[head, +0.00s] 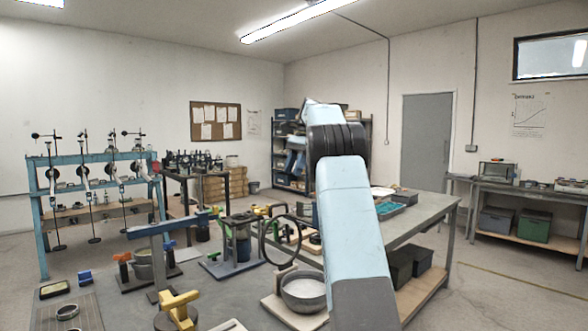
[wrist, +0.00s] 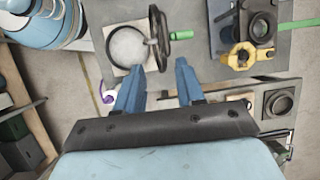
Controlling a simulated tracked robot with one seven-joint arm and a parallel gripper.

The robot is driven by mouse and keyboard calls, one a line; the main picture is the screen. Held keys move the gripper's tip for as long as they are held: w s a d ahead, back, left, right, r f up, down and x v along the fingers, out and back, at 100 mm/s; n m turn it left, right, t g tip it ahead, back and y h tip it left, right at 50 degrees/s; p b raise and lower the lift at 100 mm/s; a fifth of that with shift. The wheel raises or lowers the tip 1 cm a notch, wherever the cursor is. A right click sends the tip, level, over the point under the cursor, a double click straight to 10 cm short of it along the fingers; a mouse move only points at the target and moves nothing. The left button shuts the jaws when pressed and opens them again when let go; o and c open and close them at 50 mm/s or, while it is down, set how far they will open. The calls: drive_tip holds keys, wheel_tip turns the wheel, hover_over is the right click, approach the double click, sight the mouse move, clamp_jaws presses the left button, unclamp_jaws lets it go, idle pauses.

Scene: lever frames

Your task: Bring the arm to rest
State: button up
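My arm (head: 350,220) rises through the middle of the head view, pale blue with a black joint at its top, and bends away from me there. My gripper (wrist: 160,66) shows in the wrist view as two blue fingers spread apart with nothing between them. It hangs over the bench of lever frames, its tips pointing towards a base with a round pale bowl (wrist: 127,46) and a dark ring (wrist: 158,38). I cannot tell whether the tips touch anything. In the head view the fingers cannot be made out clearly behind the arm.
Close by in the head view are the bowl (head: 304,292), the upright dark ring (head: 265,237) and a yellow handle (head: 179,305). A blue lever frame (head: 45,225) stands at left. A grey workbench (head: 425,218) is right of my arm, with open floor beyond.

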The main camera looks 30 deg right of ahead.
drive_tip(key=shift+a, duration=0.1)
idle(0.4)
drive_tip(key=s+a+r+n+t+h, duration=0.15)
drive_tip(key=s+a+n, duration=0.25)
drive_tip(key=s+a, duration=0.55)
drive_tip(key=s+a+r+n+t+h, duration=0.1)
drive_tip(key=s+a+r+n+t, duration=0.15)
drive_tip(key=s+a, duration=0.65)
drive_tip(key=s+a+f+n, duration=0.1)
drive_tip(key=s+f+n, duration=0.1)
drive_tip(key=s+f, duration=0.3)
drive_tip(key=s+a+f+n+t+h, duration=0.1)
drive_tip(key=s+f+n, duration=0.2)
drive_tip(key=s, duration=0.9)
drive_tip(key=s+a+f+n+t+h, duration=0.1)
drive_tip(key=s+f+n, duration=0.2)
drive_tip(key=s+f, duration=0.5)
drive_tip(key=shift+s+a+f, duration=0.35)
drive_tip(key=shift+s, duration=0.05)
